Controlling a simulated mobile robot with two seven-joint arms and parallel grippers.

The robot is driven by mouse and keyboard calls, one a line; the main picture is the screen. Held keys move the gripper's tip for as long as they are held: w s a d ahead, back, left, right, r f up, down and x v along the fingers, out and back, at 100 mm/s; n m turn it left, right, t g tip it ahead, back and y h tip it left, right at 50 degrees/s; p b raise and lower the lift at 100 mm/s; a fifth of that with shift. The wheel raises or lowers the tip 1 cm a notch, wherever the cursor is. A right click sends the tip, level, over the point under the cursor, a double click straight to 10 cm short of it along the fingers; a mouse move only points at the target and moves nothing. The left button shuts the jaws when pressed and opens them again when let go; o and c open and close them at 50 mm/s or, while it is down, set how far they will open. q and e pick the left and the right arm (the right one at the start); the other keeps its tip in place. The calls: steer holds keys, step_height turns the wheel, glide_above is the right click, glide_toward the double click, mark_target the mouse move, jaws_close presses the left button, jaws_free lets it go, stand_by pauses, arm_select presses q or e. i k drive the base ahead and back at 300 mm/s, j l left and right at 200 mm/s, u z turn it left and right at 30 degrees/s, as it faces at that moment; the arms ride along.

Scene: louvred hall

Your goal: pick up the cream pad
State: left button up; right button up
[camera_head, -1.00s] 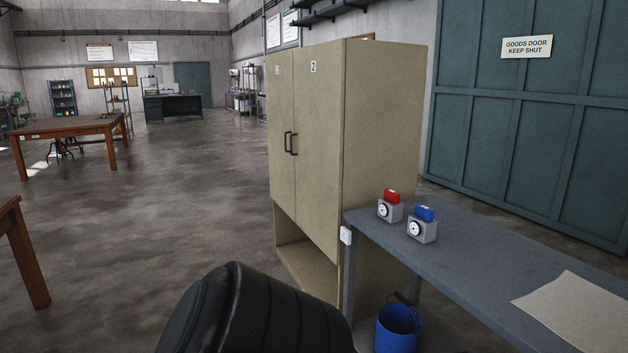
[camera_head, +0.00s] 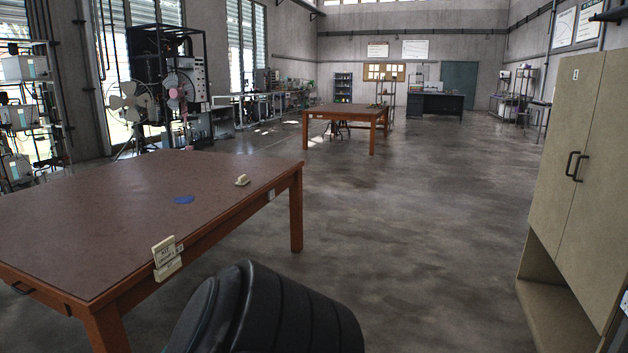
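A small cream object (camera_head: 242,180) sits on the brown-topped wooden table (camera_head: 110,200), near its far right corner. It has a raised part on top; I cannot tell if it is the cream pad. A flat blue disc (camera_head: 184,200) lies to its left on the same table. Neither of my grippers is in view. A black ribbed part of my own body covers the bottom middle of the view.
Cream label plates (camera_head: 165,256) are fixed at the table's near edge. A beige cabinet (camera_head: 575,190) with a dark handle stands at the right. A second wooden table (camera_head: 345,112) stands farther back. Open concrete floor (camera_head: 410,220) lies between the near table and the cabinet.

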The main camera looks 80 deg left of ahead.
mark_target(242, 181)
steer(key=u, duration=3.05)
steer(key=i+z, duration=0.35)
steer(key=i, duration=0.2)
steer(key=i+z, duration=0.35)
steer(key=i, duration=0.25)
steer(key=i+z, duration=0.1)
steer(key=i, duration=1.3)
steer(key=i+u, duration=0.45)
steer(key=i+l+u, duration=0.3)
steer(key=i+u, duration=0.15)
steer(key=i, duration=0.2)
